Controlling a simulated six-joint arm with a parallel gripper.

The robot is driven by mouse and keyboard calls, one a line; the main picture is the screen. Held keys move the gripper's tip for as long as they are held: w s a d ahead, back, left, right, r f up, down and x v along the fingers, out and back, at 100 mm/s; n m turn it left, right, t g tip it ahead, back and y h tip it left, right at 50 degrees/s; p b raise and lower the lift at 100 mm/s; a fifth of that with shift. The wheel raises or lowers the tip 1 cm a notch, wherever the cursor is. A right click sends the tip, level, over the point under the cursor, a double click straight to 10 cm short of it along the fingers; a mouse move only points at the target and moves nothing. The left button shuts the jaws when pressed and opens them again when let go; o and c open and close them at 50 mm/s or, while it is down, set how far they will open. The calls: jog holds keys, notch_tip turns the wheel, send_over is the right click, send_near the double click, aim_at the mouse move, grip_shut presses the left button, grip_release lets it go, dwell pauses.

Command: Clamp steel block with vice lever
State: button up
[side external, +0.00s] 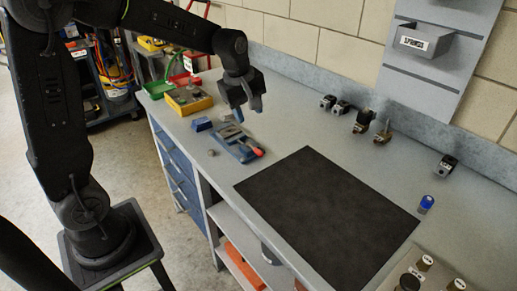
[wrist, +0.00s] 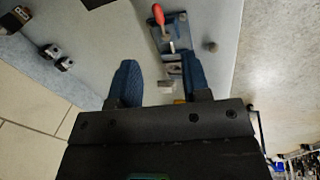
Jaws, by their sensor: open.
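The blue vice (side external: 236,143) with grey metal jaws lies on the workbench, and its red-handled lever (side external: 252,154) points toward the black mat. In the wrist view the vice (wrist: 181,24) is at the top centre, with the red lever (wrist: 158,14) at its left. My gripper (side external: 247,112) is above and behind the vice, pointing down. Its blue-padded fingers (wrist: 160,82) are apart with nothing held. A small pale grey block (wrist: 165,85), possibly the steel block, shows between the fingers, below them. The right finger hides part of the vice end.
A black mat (side external: 325,213) covers the bench right of the vice. Small dark parts (side external: 340,107) stand along the back wall. A round knob (side external: 211,153) lies near the front edge.

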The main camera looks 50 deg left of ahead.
aim_at(259, 151)
jog(key=shift+n, duration=0.8)
jog(key=x, duration=1)
jog(key=a+x, duration=0.1)
jog(key=x, duration=0.4)
jog(key=shift+w+f, duration=0.3)
jog(key=shift+w, duration=0.2)
grip_shut()
